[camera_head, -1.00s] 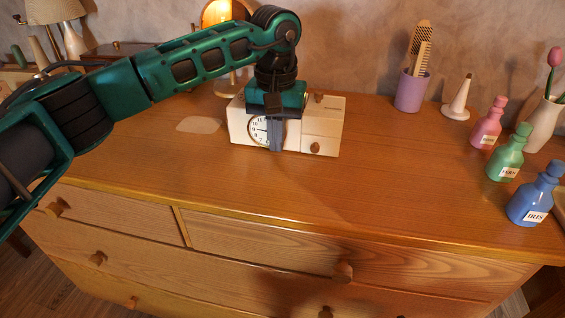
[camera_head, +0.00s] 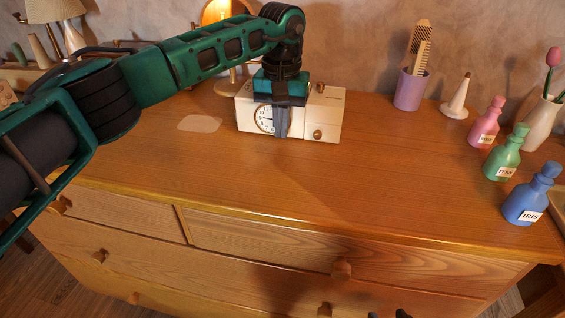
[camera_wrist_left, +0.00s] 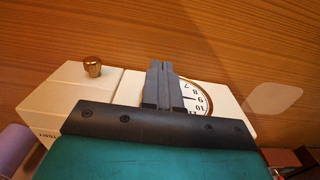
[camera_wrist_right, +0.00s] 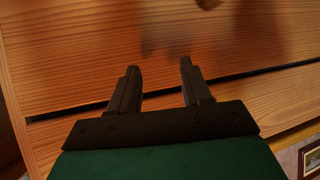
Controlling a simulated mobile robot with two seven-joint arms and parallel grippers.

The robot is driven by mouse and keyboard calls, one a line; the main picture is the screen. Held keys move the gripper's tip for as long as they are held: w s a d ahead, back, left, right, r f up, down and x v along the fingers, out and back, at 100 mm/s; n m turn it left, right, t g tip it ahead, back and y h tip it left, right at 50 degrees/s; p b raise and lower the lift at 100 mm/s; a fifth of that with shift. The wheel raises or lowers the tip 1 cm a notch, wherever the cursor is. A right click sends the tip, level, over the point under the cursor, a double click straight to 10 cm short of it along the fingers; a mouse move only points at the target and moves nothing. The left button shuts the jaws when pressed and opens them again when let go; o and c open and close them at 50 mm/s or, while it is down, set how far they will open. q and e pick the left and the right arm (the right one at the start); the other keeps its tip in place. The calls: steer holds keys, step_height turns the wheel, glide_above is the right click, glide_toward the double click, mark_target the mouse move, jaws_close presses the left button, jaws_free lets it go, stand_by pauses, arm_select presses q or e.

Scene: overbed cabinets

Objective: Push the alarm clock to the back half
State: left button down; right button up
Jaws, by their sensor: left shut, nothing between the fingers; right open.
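The alarm clock (camera_head: 322,117) is a cream box with a round white dial and a small knob on its front. It stands upright toward the back of the wooden dresser top (camera_head: 210,170). My left gripper (camera_head: 282,132) is shut and empty, pointing down at the clock's front and covering part of the dial; whether it touches cannot be told. In the left wrist view the shut fingers (camera_wrist_left: 163,82) lie over the clock (camera_wrist_left: 85,85) next to its dial. My right gripper (camera_wrist_right: 160,85) is open and empty in front of wooden drawer fronts.
A purple cup (camera_head: 410,90) with combs and a white cone stand (camera_head: 458,100) are at the back right. Pink (camera_head: 486,125), green (camera_head: 505,155) and blue (camera_head: 532,195) bottles line the right side. A round mirror or lamp stands behind the clock. The front middle is clear.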

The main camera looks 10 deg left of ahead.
arm_select(q)
steer(key=shift+w, duration=0.15)
steer(key=shift+w, duration=0.25)
steer(key=shift+w+p, duration=0.55)
steer(key=shift+w, duration=0.45)
steer(key=shift+s+p, duration=0.35)
steer(key=shift+s, duration=1.25)
steer(key=shift+s+a+r+p, duration=0.1)
steer(key=shift+s+r+p, duration=0.65)
steer(key=shift+r+p, duration=0.35)
steer(key=shift+s+r+p, duration=1.05)
steer(key=shift+s+r, duration=0.2)
steer(key=shift+r, duration=0.15)
